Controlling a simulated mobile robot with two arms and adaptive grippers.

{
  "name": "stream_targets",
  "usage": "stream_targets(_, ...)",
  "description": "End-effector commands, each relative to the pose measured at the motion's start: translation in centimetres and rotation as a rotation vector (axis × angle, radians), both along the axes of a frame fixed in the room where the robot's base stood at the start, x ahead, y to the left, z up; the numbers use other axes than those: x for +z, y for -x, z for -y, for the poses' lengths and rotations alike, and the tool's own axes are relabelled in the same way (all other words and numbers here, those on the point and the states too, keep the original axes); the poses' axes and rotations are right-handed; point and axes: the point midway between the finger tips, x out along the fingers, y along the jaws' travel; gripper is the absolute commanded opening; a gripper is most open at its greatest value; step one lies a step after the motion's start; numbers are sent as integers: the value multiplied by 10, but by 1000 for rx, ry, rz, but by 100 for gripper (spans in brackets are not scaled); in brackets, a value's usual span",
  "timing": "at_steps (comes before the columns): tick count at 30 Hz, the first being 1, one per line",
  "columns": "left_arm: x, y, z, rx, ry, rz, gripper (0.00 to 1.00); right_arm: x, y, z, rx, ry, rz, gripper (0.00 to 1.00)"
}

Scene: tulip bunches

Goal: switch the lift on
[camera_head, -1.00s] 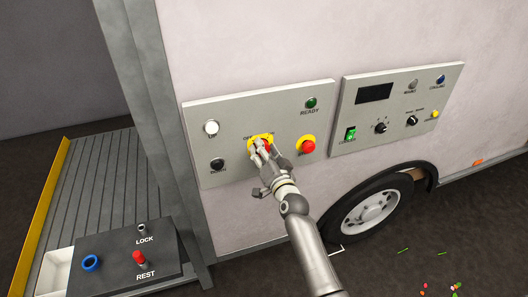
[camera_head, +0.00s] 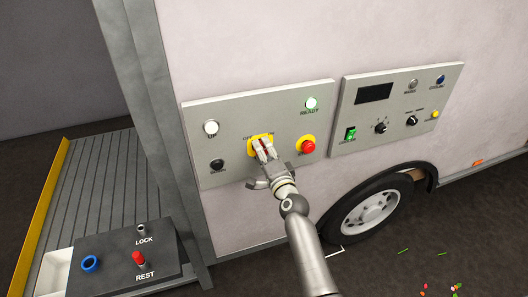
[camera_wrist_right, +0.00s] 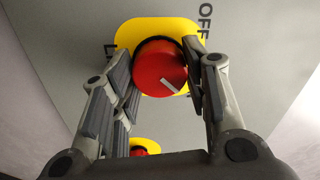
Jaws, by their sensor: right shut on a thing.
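The lift panel (camera_head: 230,110) is a grey plate on the pale vehicle wall. My right gripper (camera_head: 264,150) is at the yellow-backed switch in its middle. In the right wrist view its fingers are shut on the sides of a red round knob (camera_wrist_right: 160,68) with a white mark pointing to the lower right. The knob sits on a yellow plate (camera_wrist_right: 138,28), with OFF lettered beside it; the other label is partly hidden. My left gripper is not in view.
A red button on yellow (camera_head: 308,147) is close right of my gripper. The white UP button (camera_head: 211,128) and a black button (camera_head: 217,165) are left. A second panel (camera_head: 400,105) is further right. A dark box (camera_head: 125,255) marked LOCK and REST stands lower left.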

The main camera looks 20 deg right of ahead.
Motion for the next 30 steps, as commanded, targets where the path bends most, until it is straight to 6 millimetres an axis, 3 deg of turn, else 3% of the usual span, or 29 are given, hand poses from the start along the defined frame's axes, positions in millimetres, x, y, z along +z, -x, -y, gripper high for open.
stream_targets(16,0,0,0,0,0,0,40,-1,0,0,0,-25,-3,18)
stream_targets(17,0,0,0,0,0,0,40,-1,0,0,0,-25,-3,46)
stream_targets(21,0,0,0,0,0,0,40,-1,0,0,0,-23,-2,63)
stream_targets(30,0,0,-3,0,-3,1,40,0,0,0,0,-22,-2,63)
